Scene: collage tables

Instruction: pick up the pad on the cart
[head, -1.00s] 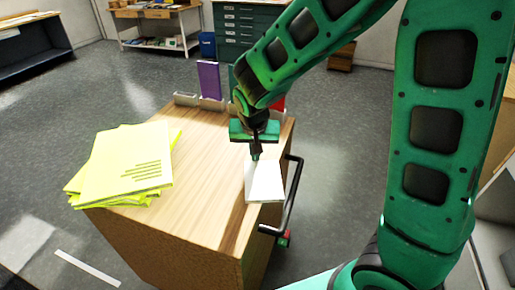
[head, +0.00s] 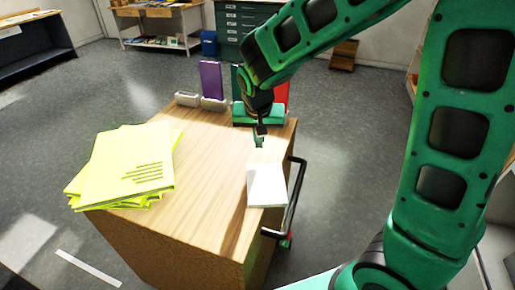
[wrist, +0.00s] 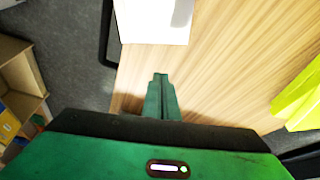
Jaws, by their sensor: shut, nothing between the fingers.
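The white pad (head: 267,184) lies flat on the wooden cart top (head: 205,170), near its right edge by the black handle. It also shows at the top of the wrist view (wrist: 154,20), partly cut off by the frame. My gripper (head: 259,141) is above the cart, just beyond the far end of the pad. In the wrist view its fingers (wrist: 160,82) are together with nothing between them, apart from the pad.
A stack of yellow-green booklets (head: 125,165) lies on the cart's left side. A purple book (head: 210,80) and a red one (head: 281,92) stand in holders along the far edge. A black handle (head: 294,198) runs along the right side. The middle of the cart top is clear.

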